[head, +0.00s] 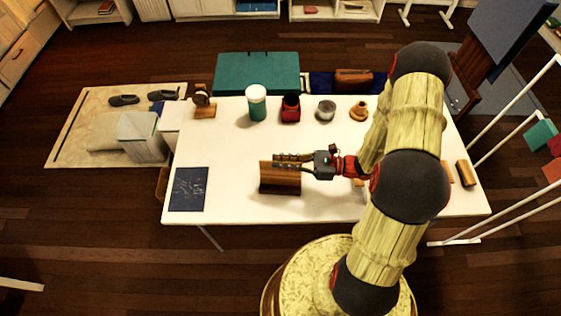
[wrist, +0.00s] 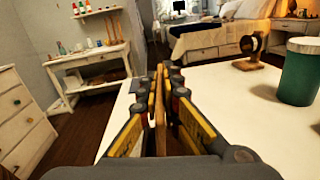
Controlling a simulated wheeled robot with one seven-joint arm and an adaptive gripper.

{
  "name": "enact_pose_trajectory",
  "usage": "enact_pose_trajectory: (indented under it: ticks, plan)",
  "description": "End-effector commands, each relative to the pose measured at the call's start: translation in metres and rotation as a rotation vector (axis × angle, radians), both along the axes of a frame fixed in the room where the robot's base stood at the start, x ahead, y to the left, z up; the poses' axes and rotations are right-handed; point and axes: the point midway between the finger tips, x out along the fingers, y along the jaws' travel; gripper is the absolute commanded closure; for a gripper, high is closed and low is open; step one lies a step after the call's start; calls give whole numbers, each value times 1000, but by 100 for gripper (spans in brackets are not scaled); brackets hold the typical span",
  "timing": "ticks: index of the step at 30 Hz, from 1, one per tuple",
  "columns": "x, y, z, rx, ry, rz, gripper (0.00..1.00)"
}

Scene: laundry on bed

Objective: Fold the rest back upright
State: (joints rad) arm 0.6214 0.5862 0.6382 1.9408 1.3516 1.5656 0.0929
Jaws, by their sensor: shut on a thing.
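The rest (head: 280,183) is a brown wooden piece on the white table, left of the middle of its front half, in the head view. My gripper (head: 283,161) reaches in from the right and lies along its upper edge. In the wrist view my gripper (wrist: 166,72) is shut on a thin upright wooden panel (wrist: 160,120), which shows edge-on between the fingers. I take this panel to be part of the rest. The fingers hide much of the rest there, and its exact tilt cannot be told.
On the white table (head: 235,150), a dark board (head: 188,189) lies left. A round item on a wooden stand (head: 204,102), green cup (head: 257,104), red container (head: 290,108), glass jar (head: 326,110) and wooden piece (head: 359,111) line the back. Wooden blocks (head: 465,172) lie right.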

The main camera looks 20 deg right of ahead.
Motion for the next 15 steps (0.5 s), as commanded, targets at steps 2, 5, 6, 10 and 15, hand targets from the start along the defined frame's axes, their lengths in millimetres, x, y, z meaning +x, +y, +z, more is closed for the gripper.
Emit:
enact_pose_trajectory:
  ticks: [2,5,6,10,15]
  plan:
    - [0,0,0,1,0,0,100]
    - [0,0,0,1,0,0,100]
    - [0,0,0,1,0,0,100]
    - [0,0,0,1,0,0,93]
    - [0,0,0,0,0,0,83]
